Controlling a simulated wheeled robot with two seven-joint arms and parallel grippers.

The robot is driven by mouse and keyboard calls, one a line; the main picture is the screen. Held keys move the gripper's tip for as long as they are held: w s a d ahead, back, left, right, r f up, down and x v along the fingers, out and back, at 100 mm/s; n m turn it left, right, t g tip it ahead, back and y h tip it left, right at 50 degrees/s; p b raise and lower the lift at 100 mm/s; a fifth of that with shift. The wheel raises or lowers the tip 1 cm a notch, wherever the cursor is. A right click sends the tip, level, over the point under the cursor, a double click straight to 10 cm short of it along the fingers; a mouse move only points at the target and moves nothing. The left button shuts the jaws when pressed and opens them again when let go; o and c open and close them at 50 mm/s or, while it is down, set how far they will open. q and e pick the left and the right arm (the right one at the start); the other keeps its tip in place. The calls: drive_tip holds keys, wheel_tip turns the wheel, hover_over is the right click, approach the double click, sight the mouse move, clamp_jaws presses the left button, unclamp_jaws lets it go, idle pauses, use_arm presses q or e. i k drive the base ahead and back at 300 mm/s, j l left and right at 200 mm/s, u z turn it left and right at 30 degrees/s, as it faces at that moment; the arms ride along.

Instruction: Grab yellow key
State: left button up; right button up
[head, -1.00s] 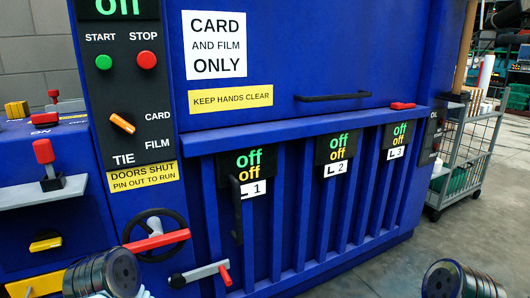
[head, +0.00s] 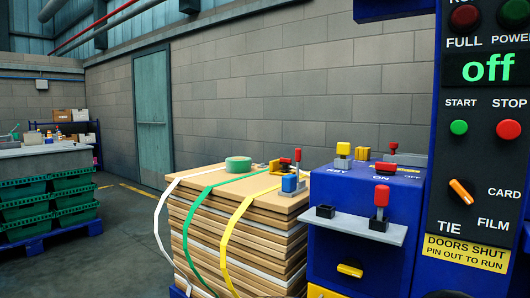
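On top of the blue box beside the machine, a yellow-headed piece (head: 342,149) stands on a pale stem near a label that seems to read KEY. A second yellow block (head: 361,153) sits just behind and right of it. A yellow knob or handle (head: 350,270) is set in a dark recess on the box's front. Another small yellow piece (head: 274,166) lies on the cardboard stack. I cannot tell for certain which of these is the yellow key. Neither of my grippers shows in the head view now.
Open floor (head: 125,240) lies farther left.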

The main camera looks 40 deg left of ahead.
sight(343, 150)
drive_tip(key=u, duration=0.85)
drive_tip(key=i+j, duration=0.3)
drive_tip(key=j, duration=0.25)
